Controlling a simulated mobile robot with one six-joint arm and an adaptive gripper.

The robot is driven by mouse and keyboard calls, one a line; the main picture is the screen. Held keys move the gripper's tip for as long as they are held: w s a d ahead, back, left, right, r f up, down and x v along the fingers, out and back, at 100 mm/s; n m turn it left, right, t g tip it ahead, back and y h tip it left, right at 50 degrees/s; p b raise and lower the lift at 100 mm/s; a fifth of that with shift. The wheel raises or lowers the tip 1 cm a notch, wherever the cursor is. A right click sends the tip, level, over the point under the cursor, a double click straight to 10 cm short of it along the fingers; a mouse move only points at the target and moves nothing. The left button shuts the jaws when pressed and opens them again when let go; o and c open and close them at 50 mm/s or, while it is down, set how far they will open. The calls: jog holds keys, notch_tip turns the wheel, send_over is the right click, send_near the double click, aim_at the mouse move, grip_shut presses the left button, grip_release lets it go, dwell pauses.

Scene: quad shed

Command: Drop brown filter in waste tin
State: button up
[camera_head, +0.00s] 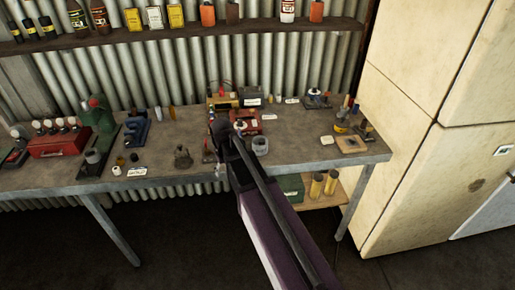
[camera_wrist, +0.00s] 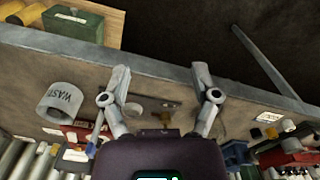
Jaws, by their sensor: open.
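My gripper (camera_wrist: 161,82) is open in the wrist view, its two fingers apart with nothing held between the tips. The tips show against the bench's front edge. The waste tin (camera_wrist: 60,101) is a grey open cylinder lettered "WAST…", left of the fingers. It also shows in the head view (camera_head: 260,146), just right of my arm. A small tan-brown piece (camera_wrist: 165,117) lies on the bench between the fingers, beside flat dark pieces. I cannot tell for sure whether it is the brown filter. My arm hides part of the bench there in the head view.
The workbench (camera_head: 300,155) carries a red tray (camera_head: 245,121), a blue vice (camera_head: 135,131), a green press (camera_head: 97,115) and small labelled parts. A shelf of bottles (camera_head: 180,32) runs above. Yellow cylinders (camera_head: 317,186) stand on a lower shelf. A cream cabinet (camera_head: 420,110) stands at right.

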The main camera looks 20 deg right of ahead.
jog(key=shift+d, duration=0.1)
dwell(0.6)
jog(key=s+d+m, duration=0.2)
jog(key=s+d, duration=0.1)
jog(key=s, duration=1)
jog(key=shift+w+d, duration=0.1)
dwell(0.5)
jog(key=shift+c, duration=1.4)
